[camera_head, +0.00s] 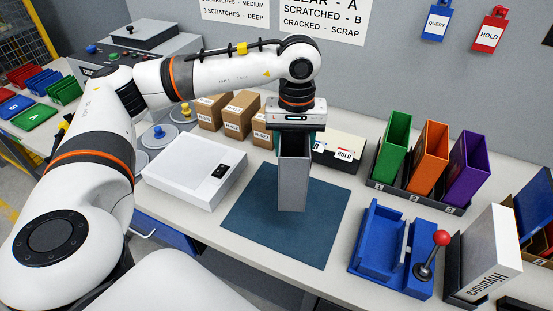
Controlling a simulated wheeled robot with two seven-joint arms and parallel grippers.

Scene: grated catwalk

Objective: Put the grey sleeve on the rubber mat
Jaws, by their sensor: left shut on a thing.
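My left gripper (295,132) points down from above and is shut on the upper end of the grey sleeve (293,184). The sleeve is a tall, narrow, box-like piece, held upright. Its lower end shows against the middle of the dark teal rubber mat (250,222); I cannot tell whether it touches the mat or hangs just above it. The mat lies flat on the bench and is otherwise bare. The gripper's fingertips are partly hidden by the gripper body and the sleeve. My right gripper is not in view.
A white scale-like box (190,172) stands left of the mat. Small cartons (240,108) and a HOLD box (340,153) are behind. Green, orange (428,155) and purple sleeves stand in a rack at right. A blue fixture (385,240) with a red-knobbed lever is right of the mat.

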